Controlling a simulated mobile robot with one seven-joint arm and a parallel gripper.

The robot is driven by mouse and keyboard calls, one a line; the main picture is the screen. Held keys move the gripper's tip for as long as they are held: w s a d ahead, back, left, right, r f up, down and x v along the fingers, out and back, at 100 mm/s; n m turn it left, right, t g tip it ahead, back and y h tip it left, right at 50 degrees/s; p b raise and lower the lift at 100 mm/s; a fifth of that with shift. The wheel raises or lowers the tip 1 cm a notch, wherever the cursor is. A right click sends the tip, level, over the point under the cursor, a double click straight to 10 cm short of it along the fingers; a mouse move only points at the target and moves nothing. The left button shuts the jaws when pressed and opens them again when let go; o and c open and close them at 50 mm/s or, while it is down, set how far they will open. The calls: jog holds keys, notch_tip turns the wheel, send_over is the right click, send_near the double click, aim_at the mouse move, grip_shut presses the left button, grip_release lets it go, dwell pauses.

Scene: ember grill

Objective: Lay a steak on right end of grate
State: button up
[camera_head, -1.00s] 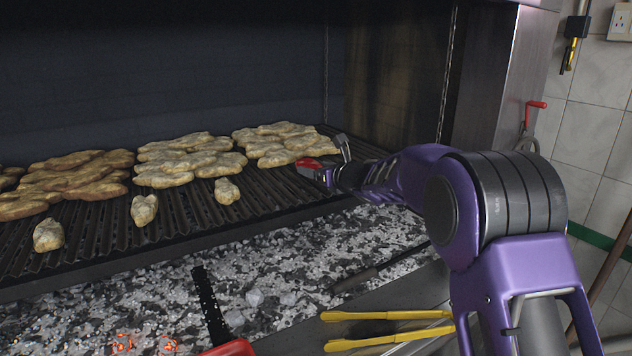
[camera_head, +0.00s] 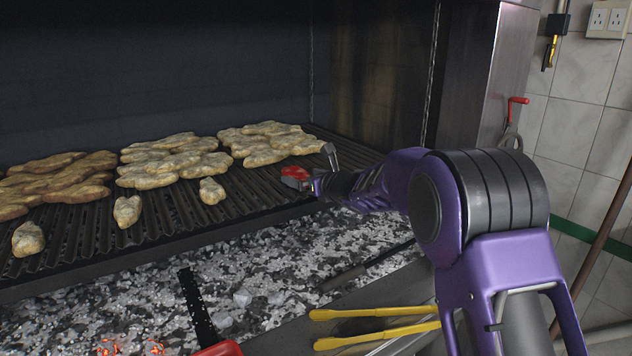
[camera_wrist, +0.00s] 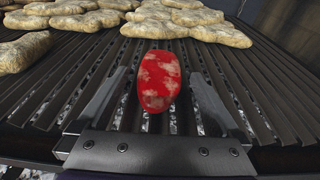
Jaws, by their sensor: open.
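The red, pale-marbled steak (camera_head: 295,173) lies on the bars of the grate (camera_head: 250,193) near its right end, in front of the rightmost cluster of cooked pieces. In the wrist view the steak (camera_wrist: 159,82) sits between the two fingers, with a gap on each side. My gripper (camera_head: 315,166) is open and low over the grate, reaching in from the right; it also shows in the wrist view (camera_wrist: 159,76). Its far finger stands up behind the steak in the head view. The near finger is hard to make out there.
Clusters of browned pieces (camera_head: 170,160) and several small pieces (camera_head: 127,211) cover the grate to the left. Grey coals (camera_head: 260,265) lie below the front edge. Yellow-handled tongs (camera_head: 375,314) rest in front. A metal side wall (camera_head: 465,85) stands at the right.

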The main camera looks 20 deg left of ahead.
jog(key=b+v, duration=0.1)
jog(key=v, duration=1)
jog(key=shift+r, duration=0.1)
